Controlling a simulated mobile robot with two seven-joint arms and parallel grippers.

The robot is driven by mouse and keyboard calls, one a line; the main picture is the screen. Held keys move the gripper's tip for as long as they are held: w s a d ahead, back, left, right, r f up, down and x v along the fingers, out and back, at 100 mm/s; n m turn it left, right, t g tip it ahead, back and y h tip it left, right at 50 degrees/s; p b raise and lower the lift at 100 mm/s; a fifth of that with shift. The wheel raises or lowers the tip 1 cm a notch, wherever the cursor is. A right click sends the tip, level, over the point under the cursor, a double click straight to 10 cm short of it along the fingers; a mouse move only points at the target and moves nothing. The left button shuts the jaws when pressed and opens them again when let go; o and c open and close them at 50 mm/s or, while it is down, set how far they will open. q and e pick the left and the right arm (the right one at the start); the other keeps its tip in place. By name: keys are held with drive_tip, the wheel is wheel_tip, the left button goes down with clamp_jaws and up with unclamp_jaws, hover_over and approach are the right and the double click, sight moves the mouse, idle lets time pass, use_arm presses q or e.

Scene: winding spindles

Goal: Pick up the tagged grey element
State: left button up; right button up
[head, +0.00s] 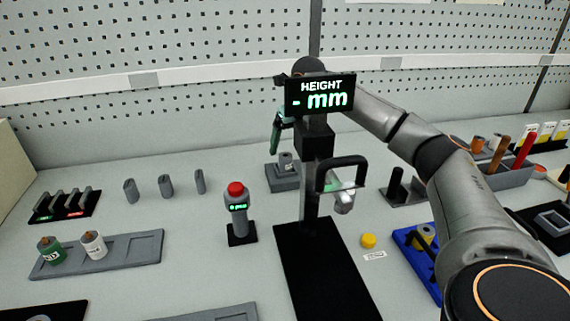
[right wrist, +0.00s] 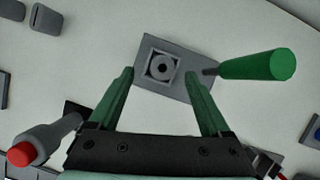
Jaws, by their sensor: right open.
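A grey element (head: 286,160), a short cylinder with a pale tag, stands in a grey square holder (head: 283,178) at the back middle of the table. In the right wrist view the element (right wrist: 162,67) shows from above as a round top with a dark centre hole. My right gripper (right wrist: 160,76) is open, its green fingers on either side of the holder in that view, with nothing between them. In the head view the right gripper (head: 276,132) is above the element, partly hidden by the height display. My left gripper is not in view.
The height gauge (head: 317,145) stands close in front, right of the holder. A red-topped post (head: 237,205) stands front left. Several loose grey pieces (head: 165,186) stand left.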

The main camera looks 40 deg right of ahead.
sight(286, 155)
drive_tip(key=shift+x, duration=2.75)
drive_tip(key=shift+s+d, duration=0.15)
drive_tip(key=shift+s, duration=0.05)
drive_tip(key=shift+c, duration=0.4)
clamp_jaws()
